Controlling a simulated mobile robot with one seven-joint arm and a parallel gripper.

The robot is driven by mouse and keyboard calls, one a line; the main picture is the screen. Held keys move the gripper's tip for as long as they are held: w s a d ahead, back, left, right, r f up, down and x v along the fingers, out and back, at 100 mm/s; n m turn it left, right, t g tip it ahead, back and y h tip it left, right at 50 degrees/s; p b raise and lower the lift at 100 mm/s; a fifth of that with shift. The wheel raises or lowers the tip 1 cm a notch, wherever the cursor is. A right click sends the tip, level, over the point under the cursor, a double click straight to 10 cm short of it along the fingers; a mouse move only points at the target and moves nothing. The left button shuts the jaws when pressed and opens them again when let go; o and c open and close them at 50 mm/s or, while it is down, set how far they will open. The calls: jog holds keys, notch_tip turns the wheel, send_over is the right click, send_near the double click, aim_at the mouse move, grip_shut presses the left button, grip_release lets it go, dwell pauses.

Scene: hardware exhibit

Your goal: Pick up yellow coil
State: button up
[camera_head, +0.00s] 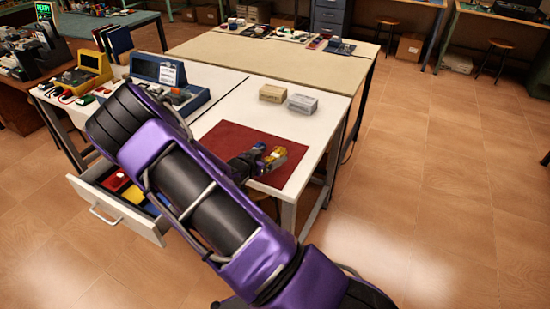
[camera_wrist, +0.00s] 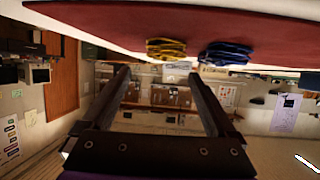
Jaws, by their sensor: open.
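The yellow coil (camera_head: 279,152) lies on a dark red mat (camera_head: 225,138) on the white table, just beyond my gripper (camera_head: 270,159). In the wrist view the yellow coil (camera_wrist: 166,48) shows near the top, beside a dark blue coil (camera_wrist: 226,54) to its right. My gripper (camera_wrist: 158,74) is open, and nothing is between its two fingers. My arm and gripper hide part of the mat in the head view.
Two small boxes, one tan (camera_head: 272,93) and one grey (camera_head: 302,103), stand behind the mat. An open drawer (camera_head: 120,208) with coloured bins is at the left. A blue case (camera_head: 170,78) stands at the table's back left. The floor (camera_head: 430,190) on the right is clear.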

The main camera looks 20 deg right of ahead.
aim_at(277, 153)
jog(key=x, duration=0.5)
jog(key=shift+w+a+f, duration=0.1)
jog(key=shift+w+f, duration=0.05)
jog(key=shift+f, duration=0.1)
jog(key=c, duration=1.4)
